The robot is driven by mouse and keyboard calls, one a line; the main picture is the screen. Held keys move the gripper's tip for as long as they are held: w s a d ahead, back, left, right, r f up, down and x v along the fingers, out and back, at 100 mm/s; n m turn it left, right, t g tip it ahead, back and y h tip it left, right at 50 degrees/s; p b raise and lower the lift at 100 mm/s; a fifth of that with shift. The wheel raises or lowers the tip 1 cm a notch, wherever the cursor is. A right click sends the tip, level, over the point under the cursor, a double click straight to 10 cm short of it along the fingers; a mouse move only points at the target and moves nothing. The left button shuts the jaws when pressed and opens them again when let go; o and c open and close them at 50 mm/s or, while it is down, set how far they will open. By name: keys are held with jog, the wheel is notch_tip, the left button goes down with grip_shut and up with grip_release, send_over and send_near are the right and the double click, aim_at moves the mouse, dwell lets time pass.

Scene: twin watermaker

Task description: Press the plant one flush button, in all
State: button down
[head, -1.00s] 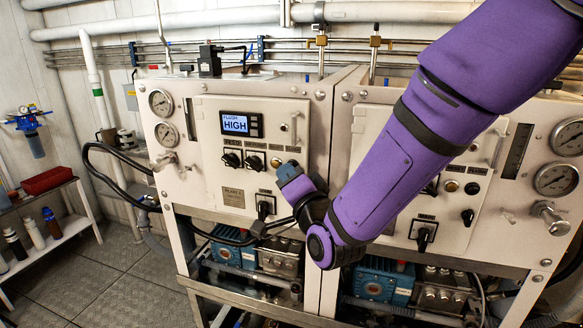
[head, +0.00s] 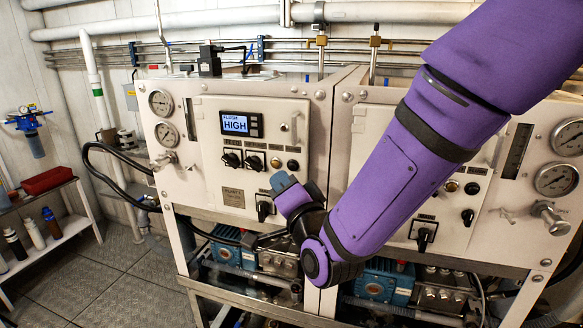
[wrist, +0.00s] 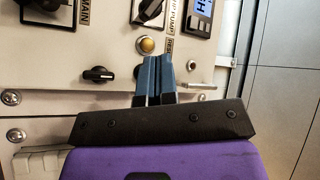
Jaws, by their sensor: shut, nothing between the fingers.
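The plant one panel (head: 215,185) is the left white panel, with a lit display (head: 236,123) reading FLUSH HIGH. Below the display are two black knobs, an amber button (head: 276,162) and a black round button (head: 293,165). I cannot read which is marked flush. My gripper (head: 280,181) is shut and empty, just below these two buttons in the head view. In the wrist view the closed blue fingertips (wrist: 157,60) lie close to the amber button (wrist: 147,45) and hide most of the black button (wrist: 138,71). Contact cannot be told.
A large black MAIN knob (head: 265,207) sits lower on the panel, left of my gripper. A small black knob (wrist: 98,73) is left of the fingers in the wrist view. A second panel (head: 480,215) with similar controls stands right, partly behind my arm.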

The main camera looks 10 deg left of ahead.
jog(key=s, duration=0.3)
jog(key=shift+a, duration=0.1)
dwell(0.6)
